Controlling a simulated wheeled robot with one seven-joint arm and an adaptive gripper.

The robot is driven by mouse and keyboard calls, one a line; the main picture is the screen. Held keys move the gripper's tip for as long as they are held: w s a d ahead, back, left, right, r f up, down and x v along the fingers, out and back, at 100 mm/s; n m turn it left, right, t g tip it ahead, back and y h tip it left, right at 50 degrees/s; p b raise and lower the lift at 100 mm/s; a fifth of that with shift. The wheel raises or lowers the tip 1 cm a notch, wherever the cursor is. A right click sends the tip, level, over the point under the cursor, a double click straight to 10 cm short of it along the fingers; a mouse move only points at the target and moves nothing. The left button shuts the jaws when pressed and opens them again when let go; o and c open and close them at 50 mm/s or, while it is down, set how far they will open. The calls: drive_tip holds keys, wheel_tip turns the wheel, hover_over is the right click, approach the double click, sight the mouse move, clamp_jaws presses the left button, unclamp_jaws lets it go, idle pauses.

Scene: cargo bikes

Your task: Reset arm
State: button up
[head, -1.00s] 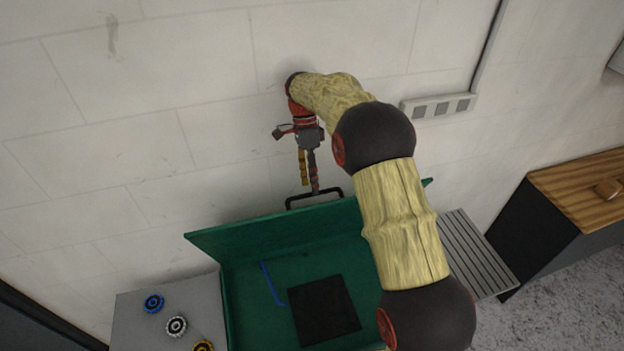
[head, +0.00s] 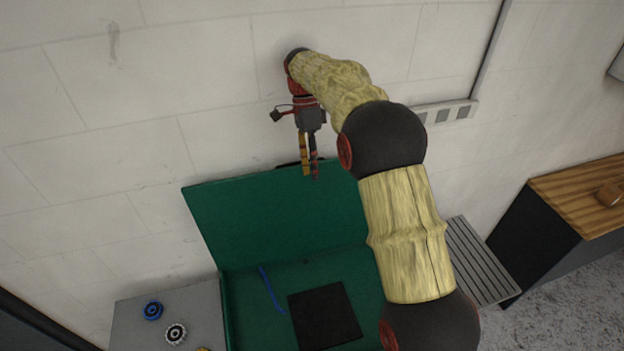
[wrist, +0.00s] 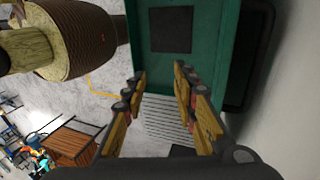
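My gripper (head: 309,176) hangs fingers down from my arm, in front of the pale wall. Its fingertips overlap the top edge of a raised green lid (head: 270,215) in the head view; I cannot tell whether they touch it. In the wrist view my gripper (wrist: 160,80) has its two yellow-and-dark fingers apart, with nothing between them. The lid belongs to an open green box (head: 232,310). A dark handle (head: 287,164) shows partly behind the lid's top edge.
A black square panel (head: 325,315) and a thin blue strip (head: 271,290) lie in the box. A grey stand (head: 135,325) with several round knobs is at left. A slatted grey surface (head: 480,262) and a wood-topped cabinet (head: 580,195) stand at right.

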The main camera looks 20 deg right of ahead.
drive_tip(key=shift+r, duration=0.85)
